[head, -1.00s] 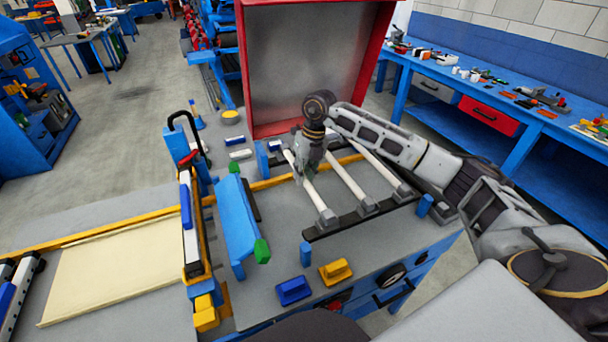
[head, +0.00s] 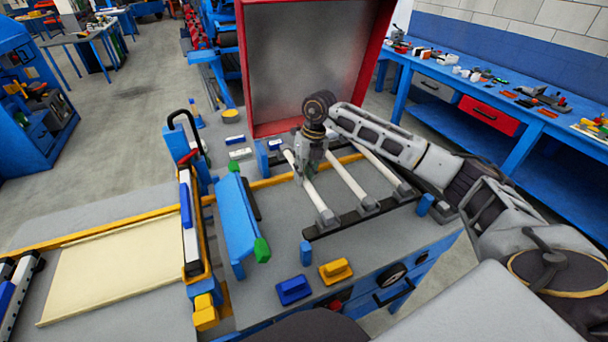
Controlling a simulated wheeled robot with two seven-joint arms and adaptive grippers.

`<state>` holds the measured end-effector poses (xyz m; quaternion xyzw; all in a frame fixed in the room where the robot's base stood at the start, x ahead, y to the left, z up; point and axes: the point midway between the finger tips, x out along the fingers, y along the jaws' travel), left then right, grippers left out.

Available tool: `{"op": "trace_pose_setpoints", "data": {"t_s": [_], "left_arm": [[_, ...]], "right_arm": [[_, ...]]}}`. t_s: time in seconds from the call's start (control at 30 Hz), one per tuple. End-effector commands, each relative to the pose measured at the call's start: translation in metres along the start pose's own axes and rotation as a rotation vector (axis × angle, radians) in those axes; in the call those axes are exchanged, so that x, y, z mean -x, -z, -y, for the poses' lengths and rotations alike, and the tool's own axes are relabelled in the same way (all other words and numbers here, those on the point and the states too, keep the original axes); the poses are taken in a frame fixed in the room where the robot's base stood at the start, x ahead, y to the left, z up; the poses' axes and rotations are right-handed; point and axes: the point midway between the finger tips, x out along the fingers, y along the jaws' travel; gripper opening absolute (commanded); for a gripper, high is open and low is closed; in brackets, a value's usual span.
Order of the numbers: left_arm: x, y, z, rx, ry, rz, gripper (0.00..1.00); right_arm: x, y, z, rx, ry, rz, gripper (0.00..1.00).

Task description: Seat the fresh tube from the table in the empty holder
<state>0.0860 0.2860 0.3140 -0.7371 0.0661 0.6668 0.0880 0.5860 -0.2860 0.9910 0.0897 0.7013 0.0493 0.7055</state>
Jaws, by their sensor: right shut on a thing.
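Three white tubes lie side by side across two dark rails with grey end holders on the workbench. My right gripper (head: 302,174) is shut on the leftmost tube (head: 314,194), near its far half. That tube's near end is at a grey holder (head: 327,220) on the front rail (head: 345,223). I see no holder clearly empty. My left gripper is not in view.
A red-framed grey panel (head: 312,65) stands behind the rails. A blue raised bar with green ends (head: 238,220) is at the left. Blue (head: 294,290) and yellow (head: 335,271) blocks lie in front. A blue post (head: 306,253) stands near the front rail.

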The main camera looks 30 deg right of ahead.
Motion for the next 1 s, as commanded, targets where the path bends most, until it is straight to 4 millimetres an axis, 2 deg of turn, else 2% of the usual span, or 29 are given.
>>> {"op": "trace_pose_setpoints", "data": {"t_s": [0.23, 0.27, 0.43, 0.8, 1.0], "left_arm": [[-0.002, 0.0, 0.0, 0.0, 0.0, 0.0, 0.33], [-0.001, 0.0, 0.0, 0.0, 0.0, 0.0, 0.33], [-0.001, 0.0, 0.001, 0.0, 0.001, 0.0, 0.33], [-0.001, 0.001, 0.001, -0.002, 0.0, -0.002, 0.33], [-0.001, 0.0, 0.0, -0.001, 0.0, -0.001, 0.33]], "right_arm": [[-0.002, 0.0, 0.001, 0.0, 0.0, 0.0, 0.0], [-0.002, 0.0, 0.001, 0.0, 0.0, 0.0, 0.24], [-0.002, 0.0, 0.001, 0.0, 0.0, 0.0, 0.46], [-0.001, 0.0, 0.001, 0.0, 0.0, 0.0, 0.46], [0.009, 0.0, 0.001, 0.0, 0.0, 0.001, 0.46]]}}
